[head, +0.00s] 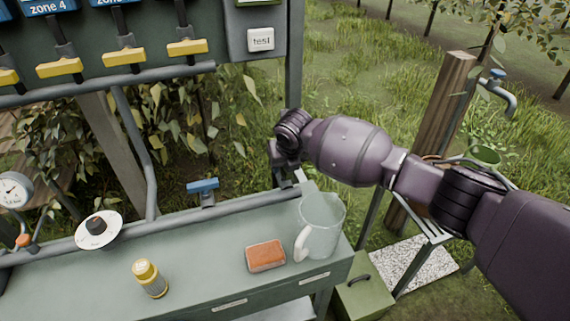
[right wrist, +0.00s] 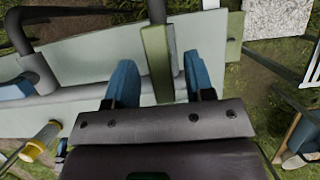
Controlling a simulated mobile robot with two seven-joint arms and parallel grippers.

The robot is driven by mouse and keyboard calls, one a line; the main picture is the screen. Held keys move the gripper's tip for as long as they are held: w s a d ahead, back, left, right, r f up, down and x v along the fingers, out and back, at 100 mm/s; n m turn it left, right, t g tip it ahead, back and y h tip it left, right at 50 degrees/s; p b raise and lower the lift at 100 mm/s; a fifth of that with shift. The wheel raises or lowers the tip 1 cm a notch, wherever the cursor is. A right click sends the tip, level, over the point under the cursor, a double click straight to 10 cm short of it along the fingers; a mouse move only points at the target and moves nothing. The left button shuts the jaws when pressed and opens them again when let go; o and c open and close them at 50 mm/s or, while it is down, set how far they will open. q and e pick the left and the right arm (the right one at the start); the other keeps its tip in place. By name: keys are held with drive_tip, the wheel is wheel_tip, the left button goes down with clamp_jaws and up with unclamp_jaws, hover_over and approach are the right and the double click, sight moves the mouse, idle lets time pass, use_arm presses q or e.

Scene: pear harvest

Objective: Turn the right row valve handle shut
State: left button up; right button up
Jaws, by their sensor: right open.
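My right gripper (head: 286,180) is open above the right end of the grey pipe along the bench's back edge. Its two blue-padded fingers show in the right wrist view (right wrist: 158,92), apart, with an olive-green bar (right wrist: 156,62) between or just below them. I cannot tell whether that bar is the right row valve's handle or whether a finger touches it. A blue valve handle (head: 202,187) stands on the same pipe, left of my right gripper and apart from it. It also shows at the left edge of the wrist view (right wrist: 14,91). My left gripper is not in view.
Yellow zone levers (head: 187,48) hang above. A wooden post with a tap (head: 449,110) stands right.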

drive_tip(key=shift+f, duration=0.1)
clamp_jaws()
idle(0.3)
